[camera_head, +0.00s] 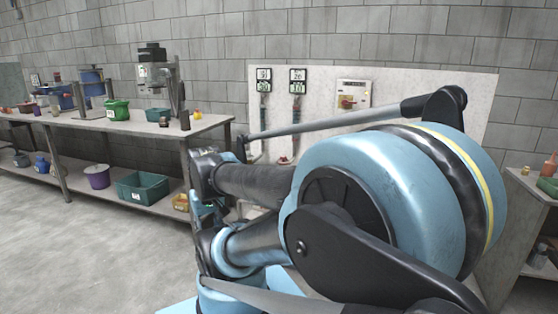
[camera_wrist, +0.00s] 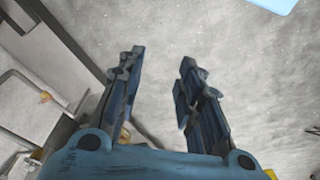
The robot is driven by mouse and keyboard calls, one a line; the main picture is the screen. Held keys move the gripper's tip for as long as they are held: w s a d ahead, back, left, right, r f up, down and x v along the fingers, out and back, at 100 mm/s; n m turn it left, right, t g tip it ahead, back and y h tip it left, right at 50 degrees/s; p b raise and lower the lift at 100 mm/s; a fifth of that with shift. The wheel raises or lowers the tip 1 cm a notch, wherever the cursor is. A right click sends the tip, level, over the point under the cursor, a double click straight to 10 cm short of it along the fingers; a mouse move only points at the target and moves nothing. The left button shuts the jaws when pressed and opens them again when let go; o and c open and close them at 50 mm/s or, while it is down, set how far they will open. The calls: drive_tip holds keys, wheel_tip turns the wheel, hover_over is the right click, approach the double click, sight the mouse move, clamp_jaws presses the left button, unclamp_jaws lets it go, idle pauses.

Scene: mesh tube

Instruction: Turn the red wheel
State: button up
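My gripper (camera_wrist: 163,57) shows in the wrist view with its two dark blue fingers apart and nothing between them; bare floor lies behind the gap. In the head view my arm hides much of the middle, and I cannot make out the fingers clearly. No red wheel can be told for certain. A small reddish thing (camera_head: 284,160) shows low on the board, just above my arm, too small to tell. My gripper appears apart from both.
The wall board (camera_head: 416,86) also bears two gauge-like plates. A long workbench (camera_head: 100,128) with tools and bins stands at the left. A shelf unit (camera_head: 533,190) stands at the right edge. In the wrist view a pale pipe (camera_wrist: 30,80) is at the left. The floor at the left front is clear.

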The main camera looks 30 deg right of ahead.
drive_tip(key=o, duration=0.4)
drive_tip(key=shift+s+r, duration=0.15)
drive_tip(key=shift+o, duration=0.2)
drive_tip(key=shift+s+d+r, duration=0.1)
drive_tip(key=shift+s+r, duration=0.05)
drive_tip(key=shift+r, duration=0.15)
drive_tip(key=w+d+r+m+h, duration=0.25)
drive_tip(key=w+d+r, duration=0.2)
drive_tip(key=w, duration=0.35)
drive_tip(key=w+d+r+m+h, duration=0.2)
drive_tip(key=w+d+r+m, duration=0.15)
drive_tip(key=w+d, duration=0.35)
drive_tip(key=w+d+m+h, duration=0.35)
drive_tip(key=w+d, duration=0.55)
drive_tip(key=w, duration=0.4)
drive_tip(key=w+d+m+h, duration=0.2)
drive_tip(key=w+d+h, duration=0.2)
drive_tip(key=w+d, duration=0.6)
drive_tip(key=w+d+f+m+g+h, duration=0.1)
drive_tip(key=w+d+f+m+h, duration=0.5)
drive_tip(key=w+d+f, duration=0.75)
drive_tip(key=w+d, duration=0.1)
drive_tip(key=d, duration=0.4)
drive_tip(key=w+d, duration=0.1)
drive_tip(key=d, duration=0.4)
drive_tip(key=w+d, duration=0.1)
drive_tip(key=d, duration=0.4)
drive_tip(key=shift+w+f, duration=0.1)
drive_tip(key=shift+w, duration=0.05)
